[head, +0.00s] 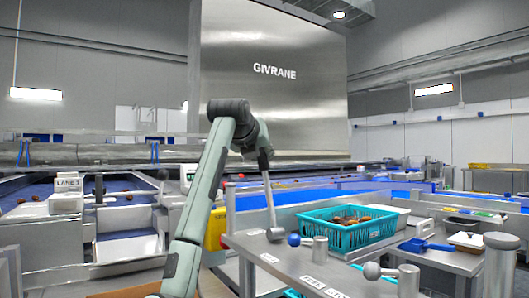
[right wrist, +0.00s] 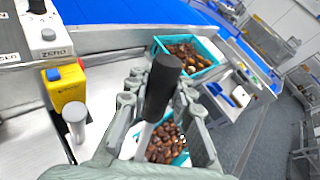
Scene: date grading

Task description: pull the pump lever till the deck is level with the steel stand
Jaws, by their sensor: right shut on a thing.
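My right gripper (head: 264,150) shows in the head view at the end of my raised arm. It is shut on the pump lever (head: 269,195), a grey rod running down to a round grey end by the bench. In the right wrist view, my right gripper (right wrist: 160,92) has its fingers on both sides of the lever's black handle (right wrist: 163,80). The silver rod below is partly hidden by the handle. I cannot pick out the deck and the steel stand with certainty or compare their heights. My left gripper is out of view.
The right wrist view shows a yellow button box (right wrist: 68,90) and a second date crate below the gripper.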

